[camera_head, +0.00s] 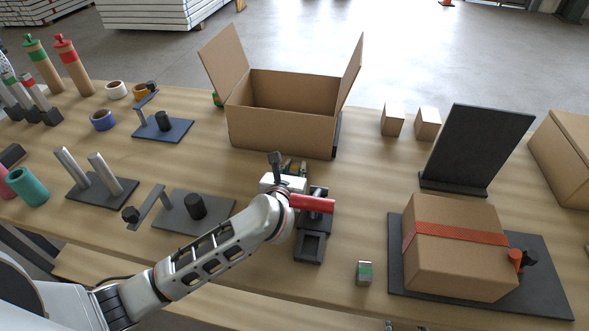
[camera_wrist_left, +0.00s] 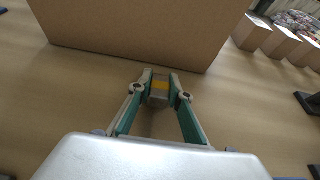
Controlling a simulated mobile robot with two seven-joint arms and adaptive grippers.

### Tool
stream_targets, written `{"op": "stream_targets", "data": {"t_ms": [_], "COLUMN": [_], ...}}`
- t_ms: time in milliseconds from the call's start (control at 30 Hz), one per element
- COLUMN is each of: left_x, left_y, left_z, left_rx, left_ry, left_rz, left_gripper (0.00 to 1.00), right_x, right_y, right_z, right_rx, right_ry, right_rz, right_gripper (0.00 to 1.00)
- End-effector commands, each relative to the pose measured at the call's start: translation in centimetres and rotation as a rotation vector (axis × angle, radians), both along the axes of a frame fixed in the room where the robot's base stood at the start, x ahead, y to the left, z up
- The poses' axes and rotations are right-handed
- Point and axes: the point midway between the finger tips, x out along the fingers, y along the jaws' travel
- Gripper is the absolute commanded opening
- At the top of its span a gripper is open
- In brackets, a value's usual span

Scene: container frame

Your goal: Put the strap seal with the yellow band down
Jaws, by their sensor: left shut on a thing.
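The strap seal with the yellow band (camera_wrist_left: 160,87) is a small grey block held between the fingertips of my left gripper (camera_wrist_left: 160,92). In the head view my left gripper (camera_head: 293,168) is just in front of the open cardboard box (camera_head: 280,133); the seal cannot be made out there. I cannot tell whether the seal touches the table. Another strap seal, with a green band (camera_head: 364,272), stands near the table's front edge. My right gripper is not in view.
A red-handled tool (camera_head: 312,204) in a dark holder (camera_head: 309,247) is close beside my left wrist. A strapped carton (camera_head: 450,275) sits on a dark mat (camera_head: 545,290) at right. Dark fixtures (camera_head: 215,222) stand at left. The table between holder and green seal is clear.

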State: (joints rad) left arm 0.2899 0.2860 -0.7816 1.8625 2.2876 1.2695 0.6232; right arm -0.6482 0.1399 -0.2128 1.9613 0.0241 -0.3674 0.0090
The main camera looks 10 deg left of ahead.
Motion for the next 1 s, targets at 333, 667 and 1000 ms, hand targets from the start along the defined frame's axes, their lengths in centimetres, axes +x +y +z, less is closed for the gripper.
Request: {"op": "stream_targets", "data": {"t_ms": [333, 667, 1000], "left_x": [0.0, -5.7, -13.9], "left_y": [-0.1, -0.1, -0.1], "left_z": [3.0, 3.3, 3.3], "left_rx": [-0.005, -0.003, -0.002], "left_ry": [-0.004, 0.003, 0.003], "left_rz": [0.000, -0.002, -0.001], "left_gripper": [0.00, 0.00, 0.00], "right_x": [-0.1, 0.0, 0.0], "right_y": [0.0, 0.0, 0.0], "right_z": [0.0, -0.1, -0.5], "right_rx": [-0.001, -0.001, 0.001], "right_ry": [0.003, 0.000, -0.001], "right_rz": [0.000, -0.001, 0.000], "right_gripper": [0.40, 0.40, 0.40]}}
